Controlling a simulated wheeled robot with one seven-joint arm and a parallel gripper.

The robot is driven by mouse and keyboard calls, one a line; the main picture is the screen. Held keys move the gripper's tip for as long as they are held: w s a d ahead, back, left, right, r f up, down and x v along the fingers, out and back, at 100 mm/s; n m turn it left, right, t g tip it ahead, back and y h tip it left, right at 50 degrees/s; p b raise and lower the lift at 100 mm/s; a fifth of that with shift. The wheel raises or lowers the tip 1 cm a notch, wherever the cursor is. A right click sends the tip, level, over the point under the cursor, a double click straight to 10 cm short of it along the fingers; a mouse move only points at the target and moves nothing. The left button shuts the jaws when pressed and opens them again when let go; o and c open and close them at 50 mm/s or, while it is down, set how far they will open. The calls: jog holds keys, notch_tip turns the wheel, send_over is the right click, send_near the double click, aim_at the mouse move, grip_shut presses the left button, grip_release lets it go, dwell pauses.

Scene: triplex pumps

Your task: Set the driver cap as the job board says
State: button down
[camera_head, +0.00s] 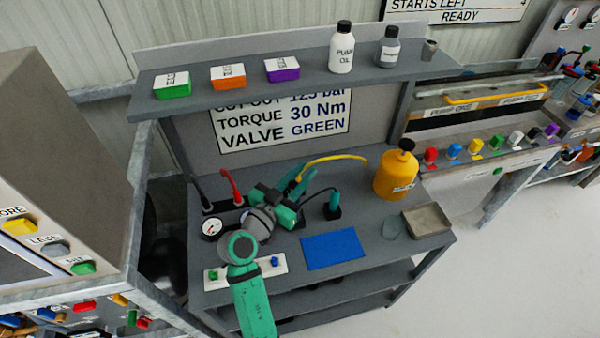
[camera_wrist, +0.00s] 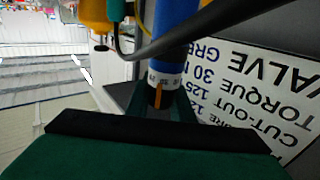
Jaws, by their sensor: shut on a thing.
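My gripper (camera_head: 299,181) reaches over the workbench toward the job board (camera_head: 283,118). In the wrist view its green fingers (camera_wrist: 160,107) are shut on the dark driver cap (camera_wrist: 158,97). The cap has an orange mark on its near face. It meets a white scale band (camera_wrist: 163,81) on the blue driver body (camera_wrist: 174,35); the small figures on the band cannot be read surely. In the head view my gripper hides the driver. The board reads torque 30 Nm and valve green; its top lines are partly covered by the shelf.
A yellow pump bottle (camera_head: 394,176) and a grey tray (camera_head: 427,219) stand to the right. A blue mat (camera_head: 333,250) lies in front. A gauge (camera_head: 211,228), a teal tool (camera_head: 333,206) and red, yellow and black hoses crowd the bench near my gripper. A shelf (camera_head: 300,85) hangs above.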

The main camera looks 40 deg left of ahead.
aim_at(289, 187)
jog(key=shift+d+f+m+h, duration=0.1)
jog(key=shift+d+m+h, duration=0.15)
jog(key=shift+m+h, duration=0.8)
jog(key=shift+n+h, duration=0.25)
jog(key=c, duration=1.5)
grip_release()
jog(key=shift+c, duration=0.2)
jog(key=s, duration=0.3)
jog(key=s+a, duration=0.1)
jog(key=s, duration=0.6)
jog(key=shift+s+a, duration=0.3)
jog(key=shift+s, duration=0.05)
